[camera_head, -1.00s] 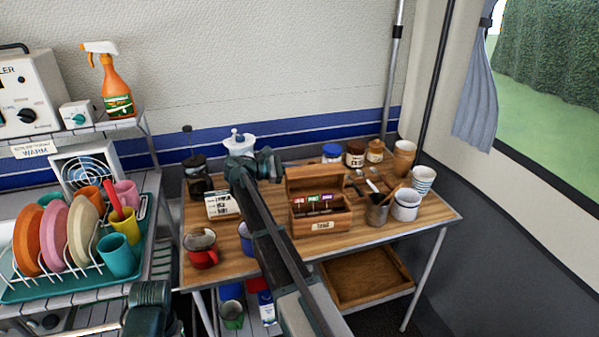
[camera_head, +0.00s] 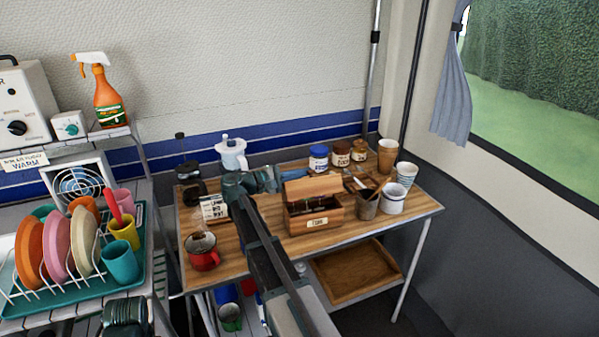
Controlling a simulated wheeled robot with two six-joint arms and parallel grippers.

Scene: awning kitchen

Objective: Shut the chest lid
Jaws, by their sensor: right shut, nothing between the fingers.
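The chest is a small wooden box (camera_head: 316,222) with a pale label on its front, on the wooden table. A dark gap shows between lid and box, with little of the contents visible. My right arm reaches up from the bottom of the view and bends right at a teal joint. My right gripper (camera_head: 281,178) is shut and empty at the lid's left rear edge; whether it touches the lid I cannot tell. Part of my left arm shows at the bottom left; its gripper is out of view.
A label card (camera_head: 213,208) and red mug (camera_head: 203,252) stand left of the chest. A utensil pot (camera_head: 367,206), white mug (camera_head: 392,200) and striped cup (camera_head: 406,174) stand right of it. Several jars (camera_head: 341,154) line the back. Bare table lies in front of the pot.

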